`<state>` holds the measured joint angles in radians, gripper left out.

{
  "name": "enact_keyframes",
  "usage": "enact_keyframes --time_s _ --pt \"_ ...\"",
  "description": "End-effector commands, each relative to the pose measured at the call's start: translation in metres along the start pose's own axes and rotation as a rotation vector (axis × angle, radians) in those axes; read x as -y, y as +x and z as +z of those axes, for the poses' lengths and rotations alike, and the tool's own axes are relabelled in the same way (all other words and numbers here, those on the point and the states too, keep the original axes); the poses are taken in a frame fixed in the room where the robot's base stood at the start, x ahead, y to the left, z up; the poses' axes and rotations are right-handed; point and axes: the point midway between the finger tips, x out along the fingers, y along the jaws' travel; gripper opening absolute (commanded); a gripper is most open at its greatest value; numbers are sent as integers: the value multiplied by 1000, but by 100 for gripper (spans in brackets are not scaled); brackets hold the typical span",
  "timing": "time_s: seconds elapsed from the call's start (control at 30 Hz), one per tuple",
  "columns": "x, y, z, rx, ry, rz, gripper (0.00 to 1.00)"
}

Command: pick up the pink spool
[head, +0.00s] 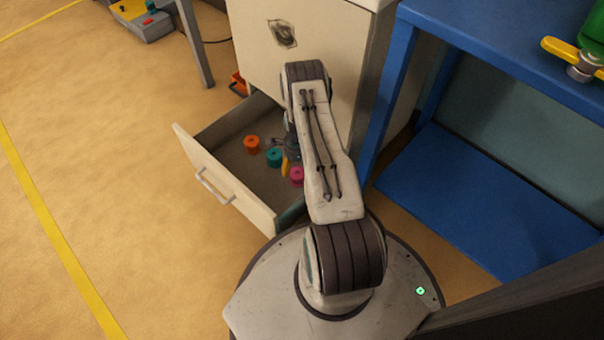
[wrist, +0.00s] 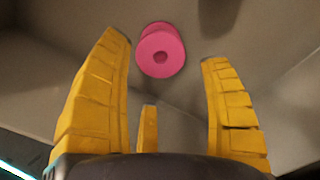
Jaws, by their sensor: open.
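The pink spool (head: 297,175) stands in the open drawer (head: 232,200), near its right side in the head view. In the wrist view the pink spool (wrist: 161,52) shows its round end and centre hole, just beyond the fingertips and between their lines. My gripper (wrist: 168,50) has its yellow fingers spread wide and holds nothing. In the head view my gripper (head: 287,164) reaches into the drawer, partly hidden by my arm, beside the pink spool. The fingers look apart from the spool.
An orange spool (head: 252,144) and a teal spool (head: 274,157) stand left of the pink one in the drawer. The cabinet (head: 255,50) rises behind. A blue bench (head: 490,200) stands to the right. The floor (head: 120,180) on the left is mostly clear.

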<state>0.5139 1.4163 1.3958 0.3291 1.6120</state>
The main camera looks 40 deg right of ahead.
Motion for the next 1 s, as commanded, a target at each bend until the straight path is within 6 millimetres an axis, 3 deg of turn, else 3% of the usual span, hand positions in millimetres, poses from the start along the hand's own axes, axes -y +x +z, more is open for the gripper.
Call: enact_keyframes --time_s 0.47,0.8,1.0 --pt "-1 30 1 0 -1 1 71" --pt "-1 68 3 0 -1 1 71" --pt "-1 74 3 0 -1 0 71"
